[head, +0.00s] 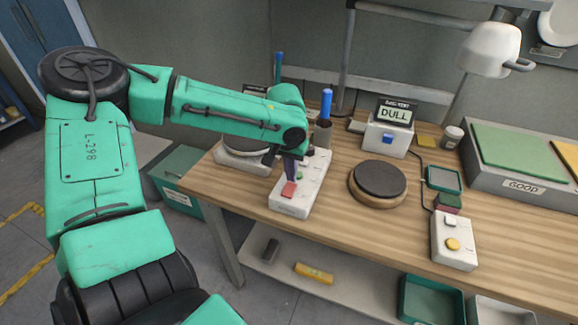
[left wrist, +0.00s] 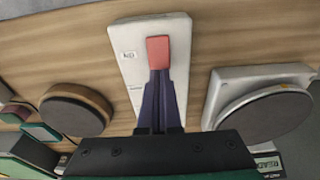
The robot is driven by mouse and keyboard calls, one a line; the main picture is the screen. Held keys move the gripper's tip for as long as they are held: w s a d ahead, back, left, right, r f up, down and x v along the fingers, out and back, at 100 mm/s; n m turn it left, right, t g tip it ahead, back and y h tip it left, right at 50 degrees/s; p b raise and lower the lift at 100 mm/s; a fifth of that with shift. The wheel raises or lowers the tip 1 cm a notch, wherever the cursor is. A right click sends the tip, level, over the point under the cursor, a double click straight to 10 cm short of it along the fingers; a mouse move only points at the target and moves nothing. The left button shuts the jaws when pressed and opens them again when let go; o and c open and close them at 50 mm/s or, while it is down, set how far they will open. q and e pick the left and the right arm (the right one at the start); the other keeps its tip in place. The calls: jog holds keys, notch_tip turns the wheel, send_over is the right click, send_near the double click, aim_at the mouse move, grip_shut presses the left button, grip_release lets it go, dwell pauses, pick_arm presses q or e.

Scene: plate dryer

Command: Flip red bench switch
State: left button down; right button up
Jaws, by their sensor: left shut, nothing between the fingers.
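The red bench switch (head: 289,190) sits at the near end of a white switch box (head: 291,208) on the wooden bench. It also shows in the left wrist view (left wrist: 158,51), on the white box (left wrist: 128,42). My left gripper (head: 291,178) is shut and empty, pointing down at the red switch from above the box. In the left wrist view its dark fingertips (left wrist: 159,72) are together at the lower edge of the red switch; I cannot tell if they touch it. My right gripper is not in view.
A round dark pad on a wooden base (head: 381,178) stands right of the switch box. A silver round device (head: 243,148) is to its left. A white box with a yellow button (head: 454,241) is at the front right. A pen cup (head: 322,135) stands behind the arm.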

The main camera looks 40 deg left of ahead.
aim_at(291, 185)
pick_arm(q)
jog(key=shift+f+b, duration=0.65)
jog(key=shift+f, duration=0.3)
dwell(0.6)
notch_tip(291, 185, up, 7)
jog(key=p, duration=0.7)
jog(key=shift+r, duration=0.15)
